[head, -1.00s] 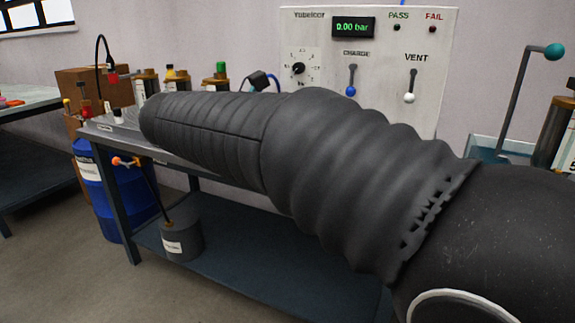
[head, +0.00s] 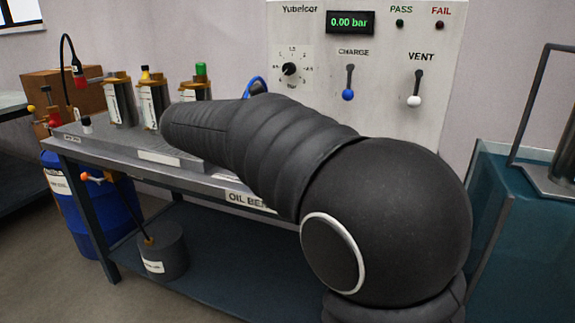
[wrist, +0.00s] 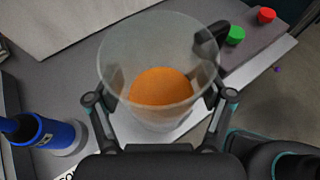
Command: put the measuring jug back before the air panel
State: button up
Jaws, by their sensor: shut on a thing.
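The measuring jug (wrist: 160,50) is a clear, wide-mouthed vessel with a dark handle, seen from above in the wrist view. Orange shows at its bottom; I cannot tell if it is liquid inside. My gripper (wrist: 165,108) is shut on the jug, a finger on each side. In the head view my arm hides both gripper and jug. The air panel (head: 450,60) stands upright at the back of the bench, with a 0.00 bar display, a dial, and CHARGE and VENT levers. In the wrist view a pale panel edge (wrist: 75,20) shows at upper left, beyond the jug.
The oil bench (head: 215,187) carries several metal cylinders (head: 152,103) at its left. A blue tube piece (wrist: 38,130) stands left of the jug in the wrist view. A blue drum (head: 70,190) and a grey weight (head: 162,252) are low at left. A teal tank (head: 530,220) is at right.

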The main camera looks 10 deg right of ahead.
jog(key=shift+w+d+f, duration=0.25)
jog(key=shift+w+f, duration=0.1)
jog(key=shift+w, duration=0.2)
jog(key=shift+w+d+f, duration=0.25)
jog(key=shift+w+f, duration=0.1)
jog(key=shift+w, duration=0.15)
jog(key=shift+f+b, duration=0.3)
jog(key=shift+f, duration=1.65)
jog(key=shift+f, duration=0.15)
jog(key=o, duration=1.2)
jog(key=shift+c, duration=0.2)
jog(key=shift+a+r, duration=0.15)
jog(key=shift+r, duration=0.1)
jog(key=p+v, duration=0.1)
jog(key=v, duration=1)
jog(key=shift+s+a, duration=0.2)
jog(key=shift+a, duration=0.05)
